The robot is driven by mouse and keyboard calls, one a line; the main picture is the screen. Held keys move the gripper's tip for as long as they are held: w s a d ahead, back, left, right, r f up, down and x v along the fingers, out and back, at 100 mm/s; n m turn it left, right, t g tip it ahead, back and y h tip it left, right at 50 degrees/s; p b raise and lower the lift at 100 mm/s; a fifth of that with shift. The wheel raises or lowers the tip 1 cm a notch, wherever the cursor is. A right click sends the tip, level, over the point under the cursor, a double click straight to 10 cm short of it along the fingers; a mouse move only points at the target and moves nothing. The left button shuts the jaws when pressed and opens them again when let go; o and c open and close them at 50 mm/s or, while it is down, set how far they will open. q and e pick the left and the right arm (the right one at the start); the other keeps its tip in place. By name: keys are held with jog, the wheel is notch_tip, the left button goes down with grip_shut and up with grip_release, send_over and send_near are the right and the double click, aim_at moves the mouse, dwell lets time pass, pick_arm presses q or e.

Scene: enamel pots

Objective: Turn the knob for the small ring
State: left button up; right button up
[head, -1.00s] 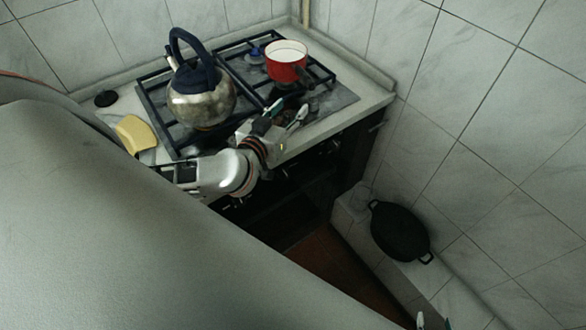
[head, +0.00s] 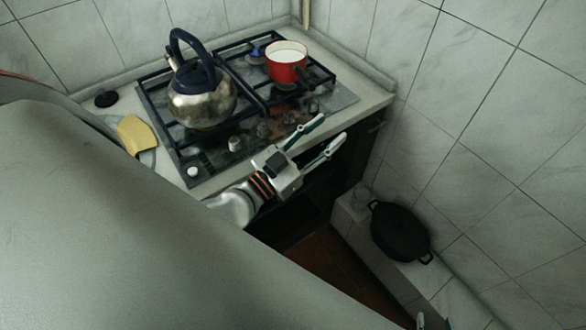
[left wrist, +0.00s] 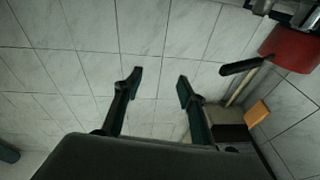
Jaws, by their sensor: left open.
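The stove's knobs stand in a row along the front of the hob; a pale one (head: 235,144) and darker ones (head: 263,130) show in the head view. A white knob (head: 193,171) sits at the near left corner. I cannot tell which knob serves the small ring, or how the knobs are turned. My left gripper (head: 333,127) is open and empty, its fingers apart just off the stove's front edge, right of the knobs. Its open fingers (left wrist: 160,85) also show in the left wrist view. My right gripper (head: 433,321) barely shows at the bottom edge.
A steel kettle (head: 201,98) stands on the left grate. A red pot (head: 287,67) of white liquid stands at the back right. A black pot (head: 400,233) sits on the low ledge. Tiled walls close the corner.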

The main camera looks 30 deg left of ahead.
pick_arm(q)
jog(key=s+f+m+g+y, duration=0.1)
jog(key=s+f+g, duration=0.3)
jog(key=f, duration=0.9)
jog(key=s+a+f+m+g+y, duration=0.1)
jog(key=s+f+m+g+y, duration=0.1)
jog(key=s+f, duration=0.5)
jog(key=shift+a+f+g+y, duration=0.4)
jog(key=shift+f+g, duration=0.7)
jog(key=shift+f, duration=2.15)
jog(key=shift+d, duration=0.15)
